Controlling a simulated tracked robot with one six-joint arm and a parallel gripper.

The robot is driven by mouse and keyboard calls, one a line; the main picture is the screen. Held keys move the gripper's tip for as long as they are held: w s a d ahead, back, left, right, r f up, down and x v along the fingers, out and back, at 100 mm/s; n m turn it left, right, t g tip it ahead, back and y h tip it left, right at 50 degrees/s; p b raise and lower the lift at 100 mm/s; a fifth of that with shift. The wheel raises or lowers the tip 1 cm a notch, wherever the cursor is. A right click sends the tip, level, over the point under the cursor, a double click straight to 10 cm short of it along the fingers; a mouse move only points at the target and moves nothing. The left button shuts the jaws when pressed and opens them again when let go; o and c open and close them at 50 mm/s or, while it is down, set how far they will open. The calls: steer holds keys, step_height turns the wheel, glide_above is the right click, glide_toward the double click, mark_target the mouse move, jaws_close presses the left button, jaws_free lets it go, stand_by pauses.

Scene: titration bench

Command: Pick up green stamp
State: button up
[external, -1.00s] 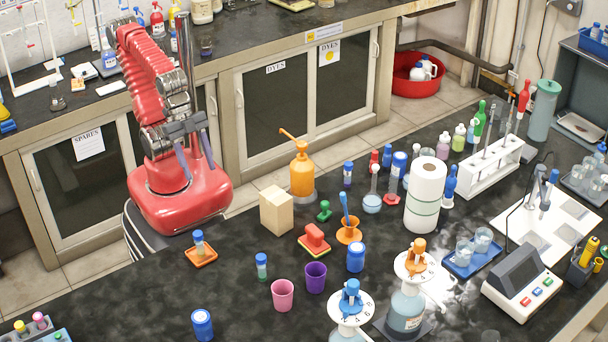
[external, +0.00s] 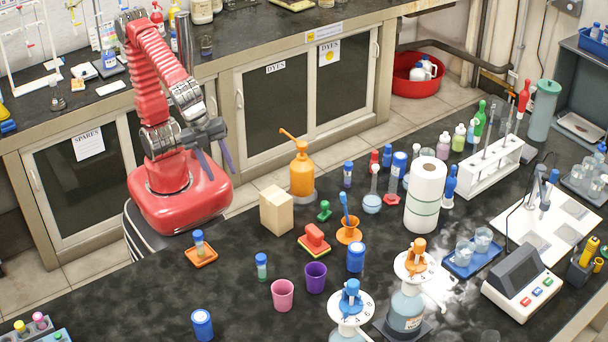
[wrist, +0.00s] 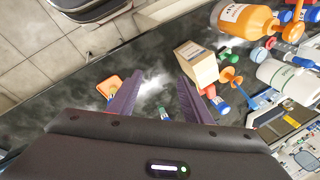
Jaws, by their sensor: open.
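The small green stamp (external: 324,211) stands on the dark bench, just right of a wooden block. It also shows in the wrist view (wrist: 229,55), at the upper right beside the block and outside the fingers. My gripper (external: 219,176) is open and empty, its purple fingers pointing down in the air to the left of the block. In the wrist view my gripper (wrist: 160,80) shows both fingers apart with bench between them. The stamp is clear of the fingers.
The wooden block (external: 276,210) stands between my gripper and the stamp. An orange pump bottle (external: 302,172) is behind the stamp. The bench left of the block is mostly clear.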

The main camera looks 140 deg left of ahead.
steer(key=w+a+f+m+g+y, duration=0.2)
steer(key=w+a+m+y, duration=0.1)
steer(key=w+m, duration=0.3)
steer(key=w+a+f+m+g+y, duration=0.1)
steer(key=w+a+f+m+y, duration=0.2)
steer(key=w+a+m, duration=0.2)
steer(key=w+a+f+m+g+y, duration=0.2)
steer(key=w+a+m+y, duration=0.1)
steer(key=w+m, duration=0.5)
steer(key=shift+w+a+f+g, duration=0.35)
steer(key=shift+w+a, duration=0.2)
steer(key=shift+a, duration=0.1)
glide_toward(324, 205)
steer(key=shift+x, duration=1.45)
steer(key=shift+s+f, duration=0.15)
steer(key=shift+x, duration=2.5)
steer(key=shift+c, duration=0.2)
